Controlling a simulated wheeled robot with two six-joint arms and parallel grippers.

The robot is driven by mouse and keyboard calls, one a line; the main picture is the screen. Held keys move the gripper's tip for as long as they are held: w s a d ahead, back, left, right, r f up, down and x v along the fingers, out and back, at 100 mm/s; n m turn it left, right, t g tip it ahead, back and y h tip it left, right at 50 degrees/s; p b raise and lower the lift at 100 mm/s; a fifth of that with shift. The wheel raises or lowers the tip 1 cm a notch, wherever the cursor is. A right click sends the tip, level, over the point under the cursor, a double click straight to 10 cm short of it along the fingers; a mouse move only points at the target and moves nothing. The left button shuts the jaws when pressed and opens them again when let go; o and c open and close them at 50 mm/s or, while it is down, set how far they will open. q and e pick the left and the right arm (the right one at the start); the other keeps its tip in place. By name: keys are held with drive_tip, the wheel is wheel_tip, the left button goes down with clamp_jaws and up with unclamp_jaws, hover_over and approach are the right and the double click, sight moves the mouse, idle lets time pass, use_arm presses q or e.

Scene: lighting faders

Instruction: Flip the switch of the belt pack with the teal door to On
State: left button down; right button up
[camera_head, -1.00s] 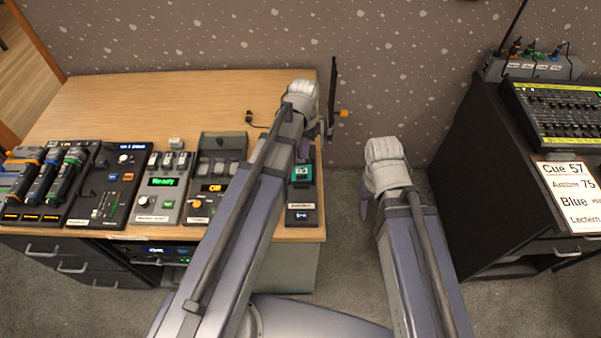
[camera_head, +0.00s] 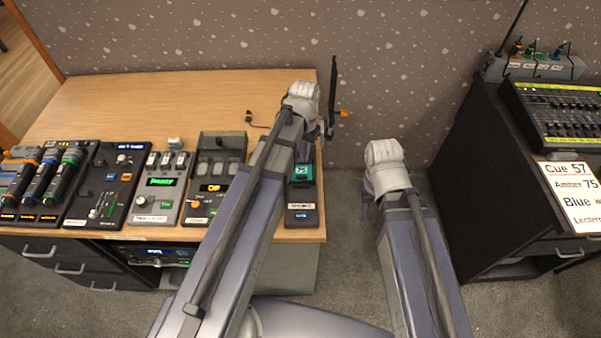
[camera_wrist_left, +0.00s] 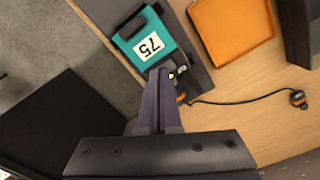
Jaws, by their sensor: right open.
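The belt pack with the teal door (camera_head: 301,173) sits in a dark charger at the right end of the wooden desk, partly hidden behind my left arm. In the left wrist view its teal door (camera_wrist_left: 128,30) bears a white label reading 75. My left gripper (camera_wrist_left: 165,73) has its two fingers together, with the tips at the top end of the pack, beside a small grey part with a yellow dot. I cannot tell whether they touch it, nor how the switch stands. My right gripper (camera_head: 365,208) is open and empty, off the desk to the right.
A black cable with an orange-tipped plug (camera_wrist_left: 297,98) lies near the pack. An orange tray (camera_wrist_left: 232,30) is beside the charger. Control panels (camera_head: 160,188) line the desk front at left. A black cabinet with a mixer (camera_head: 560,115) stands at right.

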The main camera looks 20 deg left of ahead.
use_arm(q)
drive_tip(key=shift+r, duration=0.1)
wheel_tip(320, 180, up, 7)
drive_tip(key=p, duration=0.7)
drive_tip(key=s+d+m+y, duration=0.1)
drive_tip(key=s+d, duration=0.9)
drive_tip(key=s, duration=0.4)
drive_tip(key=shift+s+d, duration=0.2)
drive_tip(key=shift+d, duration=0.05)
